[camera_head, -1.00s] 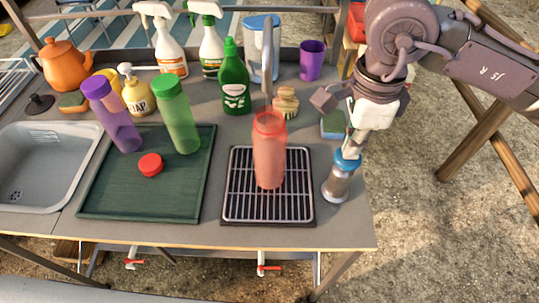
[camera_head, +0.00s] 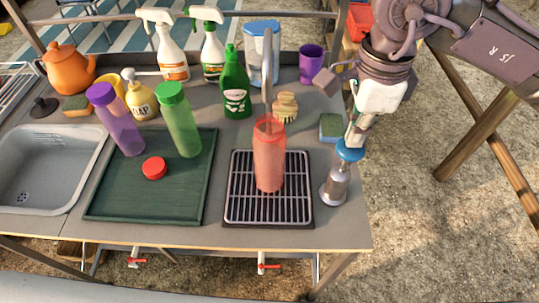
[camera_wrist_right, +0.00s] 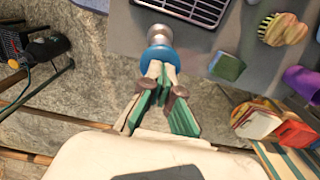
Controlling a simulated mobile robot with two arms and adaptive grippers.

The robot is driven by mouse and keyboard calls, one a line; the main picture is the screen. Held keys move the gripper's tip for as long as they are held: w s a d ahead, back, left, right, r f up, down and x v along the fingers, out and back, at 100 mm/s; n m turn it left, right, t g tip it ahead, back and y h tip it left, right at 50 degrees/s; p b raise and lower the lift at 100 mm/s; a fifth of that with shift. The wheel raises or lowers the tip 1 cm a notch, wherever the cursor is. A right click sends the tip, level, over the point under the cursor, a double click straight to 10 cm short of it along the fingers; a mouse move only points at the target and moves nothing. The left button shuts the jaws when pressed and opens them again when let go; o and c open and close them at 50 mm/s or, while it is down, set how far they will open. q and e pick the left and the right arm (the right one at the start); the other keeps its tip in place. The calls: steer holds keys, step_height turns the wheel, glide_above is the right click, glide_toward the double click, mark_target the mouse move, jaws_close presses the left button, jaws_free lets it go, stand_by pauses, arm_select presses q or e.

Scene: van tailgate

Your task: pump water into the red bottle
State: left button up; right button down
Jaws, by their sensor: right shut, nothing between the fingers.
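The translucent red bottle (camera_head: 268,160) stands upright and uncapped on the black drain grate (camera_head: 238,200), under the grey spout (camera_head: 267,75). The hand pump (camera_head: 334,188), a metal cylinder with a blue knob (camera_head: 349,150), stands at the counter's right edge. My right gripper (camera_head: 352,138) is shut and empty, its fingertips at the top of the blue knob. In the right wrist view, the fingertips (camera_wrist_right: 157,72) meet the blue knob (camera_wrist_right: 161,55); whether they press on it I cannot tell. The water level in the bottle is not clear. My left gripper is not in view.
A green tray (camera_head: 130,205) holds the red cap (camera_head: 154,168), a purple bottle (camera_head: 121,125) and a green bottle (camera_head: 179,125). A sponge (camera_head: 331,127) and brush (camera_head: 284,107) lie behind the pump. Spray bottles and a purple cup (camera_head: 311,64) stand further back.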

steer(key=shift+r, duration=0.15)
stand_by(0.3)
steer(key=shift+r+p, duration=1.45)
steer(key=shift+r, duration=1.45)
